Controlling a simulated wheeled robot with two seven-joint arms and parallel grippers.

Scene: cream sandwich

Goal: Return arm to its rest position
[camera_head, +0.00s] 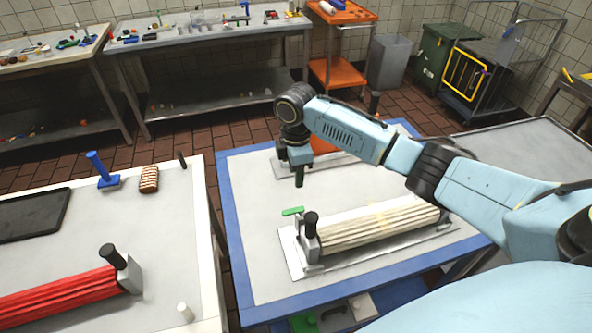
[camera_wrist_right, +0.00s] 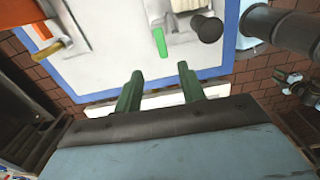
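My right arm reaches in from the right of the head view, over the blue-edged table (camera_head: 236,236). Its gripper (camera_head: 298,178) points down above the tabletop, behind the holder with the cream-coloured ribbed stack (camera_head: 375,226). In the right wrist view the two green fingers (camera_wrist_right: 160,90) stand apart with nothing between them. A green lever (camera_head: 292,211) and a black knob (camera_head: 311,220) at the holder's left end are close to the gripper but apart from it. They also show in the wrist view. My left gripper is not in view.
A white table on the left carries a red ribbed stack (camera_head: 60,294), a dark tray (camera_head: 35,214), a blue-handled tool (camera_head: 103,172) and a striped piece (camera_head: 149,179). A second holder plate lies behind my forearm. An empty grey table (camera_head: 530,150) stands at right.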

